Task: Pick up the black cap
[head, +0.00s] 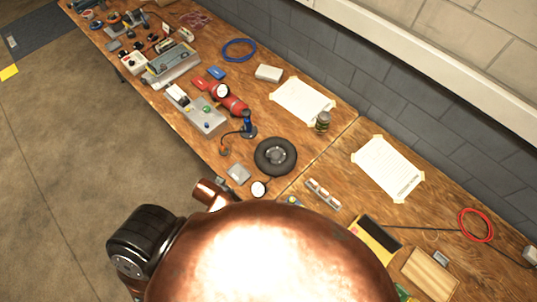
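I cannot pick out a black cap for certain in the head view. Several small dark items (128,17) lie at the far left end of the wooden workbench (262,97), too small to identify. A large copper-coloured part of my own body fills the bottom middle and hides the near part of the bench. Neither my left nor my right gripper shows clearly.
The bench runs along a grey block wall (330,60). On it are a black wheel (276,156), a red cylinder (229,100), a grey control box (197,110), taped papers (388,168), a blue cable ring (239,50) and a red one (475,225). The floor (75,130) at left is open.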

